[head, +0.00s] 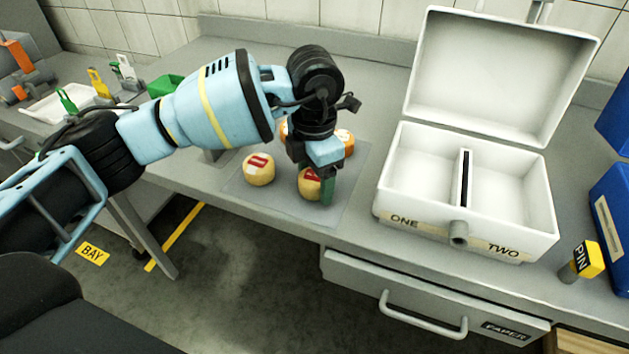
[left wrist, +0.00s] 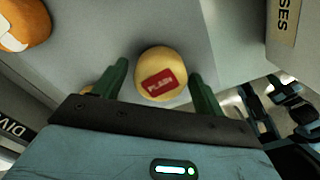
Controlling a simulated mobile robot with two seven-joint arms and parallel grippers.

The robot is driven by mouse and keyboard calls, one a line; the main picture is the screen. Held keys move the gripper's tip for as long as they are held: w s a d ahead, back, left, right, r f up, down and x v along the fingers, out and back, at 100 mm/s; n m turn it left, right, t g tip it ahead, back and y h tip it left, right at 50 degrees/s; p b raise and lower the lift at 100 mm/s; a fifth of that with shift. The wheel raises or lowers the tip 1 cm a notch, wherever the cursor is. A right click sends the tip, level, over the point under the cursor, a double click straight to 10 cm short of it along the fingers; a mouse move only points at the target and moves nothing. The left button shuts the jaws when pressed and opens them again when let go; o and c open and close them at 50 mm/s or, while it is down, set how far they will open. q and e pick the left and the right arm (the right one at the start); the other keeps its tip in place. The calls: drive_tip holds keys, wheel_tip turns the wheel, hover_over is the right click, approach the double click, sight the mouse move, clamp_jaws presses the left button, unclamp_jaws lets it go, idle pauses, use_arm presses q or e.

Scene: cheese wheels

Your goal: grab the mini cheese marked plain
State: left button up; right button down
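The mini cheese marked PLAIN (left wrist: 160,75) is a pale yellow round with a red label. In the left wrist view it lies between the two green fingers of my left gripper (left wrist: 158,70), which stand apart on either side of it. I see no clear contact. In the head view the left gripper (head: 322,185) points down at a red-labelled cheese (head: 307,184) at the mat's front, partly hidden by a finger. Another red-labelled cheese (head: 258,170) sits to its left. My right gripper is not in view.
An orange cheese with a white label (head: 346,141) sits behind the gripper on the grey mat (head: 240,187); another is mostly hidden there. An open white two-compartment box (head: 408,215), marked ONE and TWO, stands to the right. Bench is clear between mat and box.

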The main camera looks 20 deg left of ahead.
sight(317, 180)
use_arm(q)
drive_tip(key=c, duration=0.9)
drive_tip(key=shift+o, duration=0.2)
drive_tip(key=shift+r, duration=0.1)
drive_tip(key=shift+r, duration=0.45)
drive_tip(key=shift+s+d+r, duration=0.2)
drive_tip(key=shift+d+r, duration=0.05)
drive_tip(key=shift+r, duration=0.4)
drive_tip(key=shift+s+d+r, duration=0.2)
drive_tip(key=shift+r, duration=0.4)
drive_tip(key=s+d+r+b, duration=0.1)
drive_tip(key=s+d, duration=0.9)
drive_tip(key=s, duration=0.1)
drive_tip(key=shift+r, duration=0.2)
